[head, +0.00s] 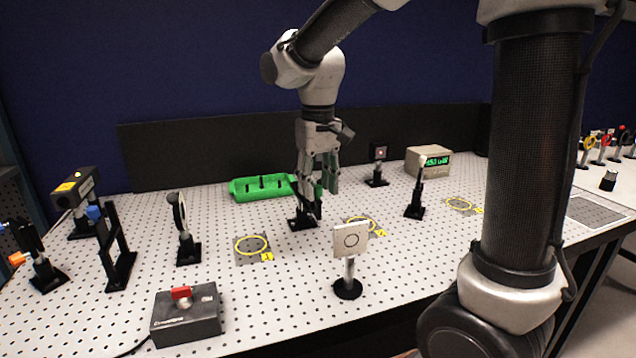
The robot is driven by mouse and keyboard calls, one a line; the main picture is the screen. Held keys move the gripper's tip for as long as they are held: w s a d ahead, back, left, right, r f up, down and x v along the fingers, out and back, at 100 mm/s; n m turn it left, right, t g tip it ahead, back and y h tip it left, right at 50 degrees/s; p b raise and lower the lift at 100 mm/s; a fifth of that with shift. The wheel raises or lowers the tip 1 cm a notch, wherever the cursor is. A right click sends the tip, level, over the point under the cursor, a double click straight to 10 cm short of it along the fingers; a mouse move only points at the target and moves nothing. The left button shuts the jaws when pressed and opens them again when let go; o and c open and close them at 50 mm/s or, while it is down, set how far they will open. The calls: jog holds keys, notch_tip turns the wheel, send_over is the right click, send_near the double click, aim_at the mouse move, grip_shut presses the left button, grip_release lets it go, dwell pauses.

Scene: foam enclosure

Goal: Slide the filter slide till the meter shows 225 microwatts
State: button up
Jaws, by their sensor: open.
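The meter (428,161) is a beige box at the back right with a lit green display. Its digits are too small to read surely; they look like 450 or so microwatts. My gripper (318,193) points down over the middle of the table, fingers apart. A dark mount (301,221) stands right at the fingertips, partly covered by them. It may carry the filter slide, but I cannot make out the slide itself. I cannot tell whether the fingers touch the mount.
A green tray (262,195) lies behind my gripper. A white target card (351,241) stands in front, a lens mount (181,228) to the left, a dark post (416,205) to the right. A grey box with red switch (186,312) is at the front left. Yellow-ringed spots (251,245) are empty.

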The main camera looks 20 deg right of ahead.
grip_shut()
jog(key=shift+s, duration=0.45)
jog(key=shift+c, duration=0.7)
grip_release()
jog(key=shift+w+r, duration=0.2)
jog(key=shift+r, duration=0.25)
jog(key=shift+o, duration=0.7)
notch_tip(320, 180, up, 11)
jog(key=shift+s, duration=0.15)
jog(key=shift+r, duration=0.1)
